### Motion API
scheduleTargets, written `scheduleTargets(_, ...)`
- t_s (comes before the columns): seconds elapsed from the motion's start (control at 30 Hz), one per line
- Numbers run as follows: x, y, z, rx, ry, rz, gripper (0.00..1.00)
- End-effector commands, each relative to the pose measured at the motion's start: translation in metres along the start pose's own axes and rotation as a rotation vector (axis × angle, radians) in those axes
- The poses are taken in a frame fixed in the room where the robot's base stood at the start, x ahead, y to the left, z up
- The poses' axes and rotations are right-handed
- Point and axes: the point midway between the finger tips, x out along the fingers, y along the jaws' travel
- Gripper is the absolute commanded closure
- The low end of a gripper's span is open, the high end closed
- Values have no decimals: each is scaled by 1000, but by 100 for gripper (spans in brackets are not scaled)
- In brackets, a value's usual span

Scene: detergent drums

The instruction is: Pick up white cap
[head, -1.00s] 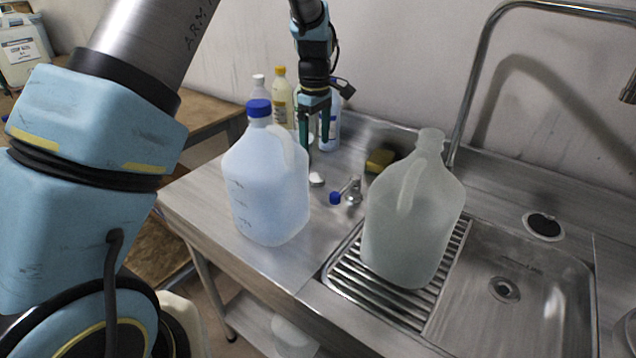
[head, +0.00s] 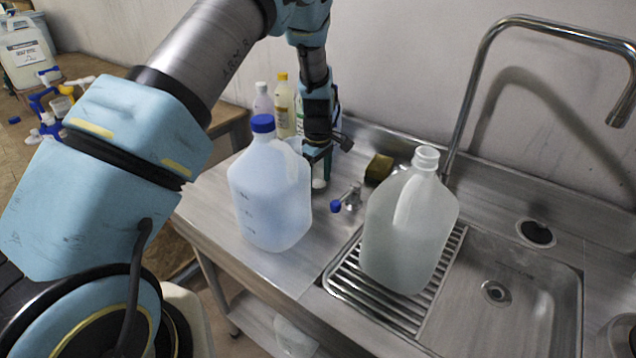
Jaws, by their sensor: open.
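The white cap (head: 319,184) is a small white piece on the metal counter in the head view, just right of the blue-capped jug. My gripper (head: 321,172) points down right above it, with its fingertips close to the cap. The fingers are open. The jug hides part of the gripper's left side. I cannot tell whether the fingers touch the cap.
The full jug with a blue cap (head: 270,195) stands close on the left. An uncapped jug (head: 408,230) stands on the drain rack. A small tap with a blue end (head: 347,199), a sponge (head: 379,168) and several bottles (head: 284,105) are near the gripper.

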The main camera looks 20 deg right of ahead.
Motion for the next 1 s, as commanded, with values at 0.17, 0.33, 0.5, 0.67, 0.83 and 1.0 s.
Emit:
scheduleTargets(0.17, 0, 0, 0, 0, 0, 0, 15)
scheduleTargets(0.33, 0, 0, 0, 0, 0, 0, 34)
scheduleTargets(0.5, 0, 0, 0, 0, 0, 0, 53)
scheduleTargets(0.67, 0, 0, 0, 0, 0, 0, 71)
scheduleTargets(0.83, 0, 0, 0, 0, 0, 0, 90)
scheduleTargets(1.0, 0, 0, 0, 0, 0, 0, 96)
